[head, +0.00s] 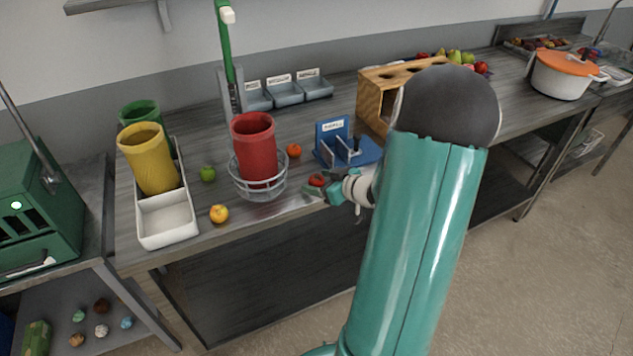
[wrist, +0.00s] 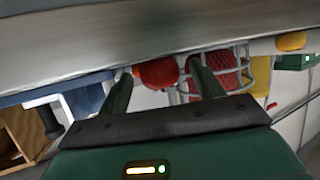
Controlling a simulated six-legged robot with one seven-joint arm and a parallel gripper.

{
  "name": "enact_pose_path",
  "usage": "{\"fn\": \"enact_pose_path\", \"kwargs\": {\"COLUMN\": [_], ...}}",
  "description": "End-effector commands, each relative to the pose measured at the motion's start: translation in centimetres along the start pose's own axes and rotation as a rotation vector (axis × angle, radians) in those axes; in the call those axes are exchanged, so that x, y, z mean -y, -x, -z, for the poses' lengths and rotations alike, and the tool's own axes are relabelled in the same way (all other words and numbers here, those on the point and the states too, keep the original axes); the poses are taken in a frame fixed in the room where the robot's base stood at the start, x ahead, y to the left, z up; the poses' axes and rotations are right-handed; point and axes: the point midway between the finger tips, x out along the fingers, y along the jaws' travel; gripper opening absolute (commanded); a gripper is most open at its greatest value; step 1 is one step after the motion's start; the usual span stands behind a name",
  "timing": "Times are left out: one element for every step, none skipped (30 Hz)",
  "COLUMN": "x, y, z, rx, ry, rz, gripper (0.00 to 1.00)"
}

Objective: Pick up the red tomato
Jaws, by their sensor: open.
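The red tomato (head: 317,180) is on the workbench near its front edge, right of the wire basket. My gripper (head: 320,188) is low at the bench top with its fingers around the tomato's spot, partly hiding it in the head view. In the wrist view the tomato (wrist: 157,73) shows between the two open fingers of my gripper (wrist: 161,80), near their tips. A gap shows on the right finger's side; whether the left finger touches it I cannot tell.
A wire basket (head: 259,190) with a red cup (head: 254,148) stands close left of my gripper. A blue holder (head: 345,146) and a wooden box (head: 378,105) stand behind and right. An orange fruit (head: 294,150) lies behind. A yellow fruit (head: 219,214) and a white tray (head: 166,221) are left.

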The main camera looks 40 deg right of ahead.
Motion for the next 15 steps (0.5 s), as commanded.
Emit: {"fn": "enact_pose_path", "kwargs": {"x": [0.0,0.0,0.0,0.0,0.01,0.01,0.01,0.01,0.01,0.01,0.01,0.01,0.01,0.01,0.01], "y": [0.03,0.03,0.04,0.04,0.04,0.04,0.05,0.05,0.05,0.05,0.05,0.06,0.06,0.06,0.06], "z": [0.01,0.01,0.01,0.0,0.0,0.01,0.0,0.01,0.0,0.01,0.01,0.01,0.01,0.01,0.02], "rx": [0.0,0.0,0.0,0.0,0.0,0.0,0.0,0.0,0.0,0.0,0.0,0.0,0.0,0.0,0.0], "ry": [0.0,0.0,0.0,0.0,0.0,0.0,0.0,0.0,0.0,0.001,0.001,0.001,0.001,0.001,0.001], "rz": [0.0,0.0,0.0,0.0,0.0,0.0,0.0,0.0,0.0,0.0,0.001,0.001,0.001,0.001,0.001], "gripper": [0.66,0.66,0.64,0.58,0.53,0.45,0.39,0.33,0.25,0.19,0.18,0.18,0.18,0.18,0.18]}}
